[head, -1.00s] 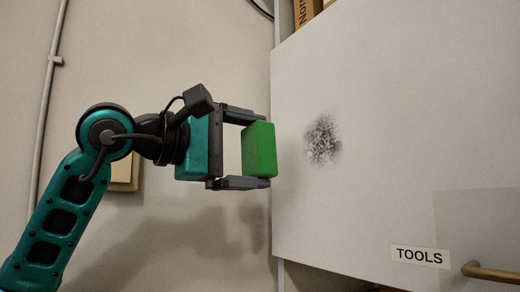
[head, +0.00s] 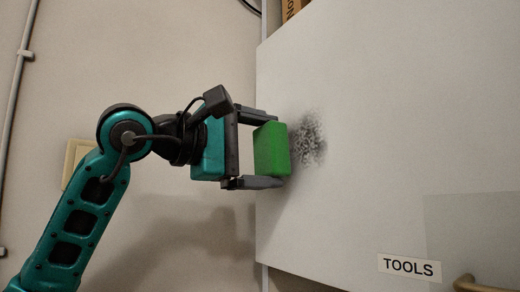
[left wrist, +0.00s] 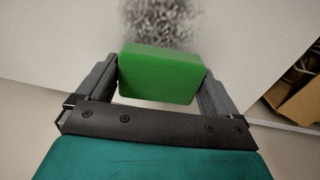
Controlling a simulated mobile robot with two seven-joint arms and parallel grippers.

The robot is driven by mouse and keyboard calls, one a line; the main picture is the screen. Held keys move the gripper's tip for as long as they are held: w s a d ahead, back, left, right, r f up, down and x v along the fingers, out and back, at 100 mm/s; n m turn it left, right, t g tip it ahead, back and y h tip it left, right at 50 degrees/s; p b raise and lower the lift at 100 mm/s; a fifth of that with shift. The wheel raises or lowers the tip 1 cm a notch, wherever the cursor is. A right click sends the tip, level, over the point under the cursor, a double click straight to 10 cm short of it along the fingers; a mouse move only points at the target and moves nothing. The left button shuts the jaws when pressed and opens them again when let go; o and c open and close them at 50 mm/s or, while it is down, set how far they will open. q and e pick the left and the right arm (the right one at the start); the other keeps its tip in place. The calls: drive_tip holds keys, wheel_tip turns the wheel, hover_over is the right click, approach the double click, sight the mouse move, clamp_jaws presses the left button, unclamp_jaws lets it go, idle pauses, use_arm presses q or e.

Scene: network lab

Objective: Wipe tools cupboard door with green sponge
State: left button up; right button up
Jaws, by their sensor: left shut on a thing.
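The tools cupboard door (head: 390,130) is a pale panel filling the right of the head view, with a TOOLS label (head: 410,267) low on it. A dark speckled smudge (head: 310,138) marks its left part; the smudge also shows at the top of the left wrist view (left wrist: 160,20). My left gripper (head: 268,148) is shut on the green sponge (head: 272,150), one finger on each side of it. The sponge (left wrist: 160,73) is beside the smudge's left edge in the head view. I cannot tell whether it touches the door. My right gripper is out of view.
A brass-coloured handle (head: 485,284) sticks out at the door's lower right. A brown box (head: 291,9) shows above the door's top left. Cardboard boxes (left wrist: 300,95) show at the right of the left wrist view. A wall switch (head: 76,158) is behind my left arm.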

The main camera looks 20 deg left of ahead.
sight(323, 145)
use_arm(q)
drive_tip(key=shift+s, duration=0.1)
drive_tip(key=shift+p+x, duration=0.35)
drive_tip(key=shift+x, duration=0.6)
idle(0.4)
drive_tip(key=shift+s+d+b, duration=0.35)
drive_tip(key=shift+s+d, duration=0.8)
drive_tip(key=shift+d, duration=0.1)
drive_tip(key=shift+s+d+b, duration=0.15)
drive_tip(key=shift+s+d, duration=0.45)
drive_tip(key=shift+d, duration=0.25)
drive_tip(key=shift+s+d+b, duration=0.15)
drive_tip(key=shift+s+d, duration=0.45)
drive_tip(key=shift+d, duration=0.25)
drive_tip(key=shift+w, duration=0.1)
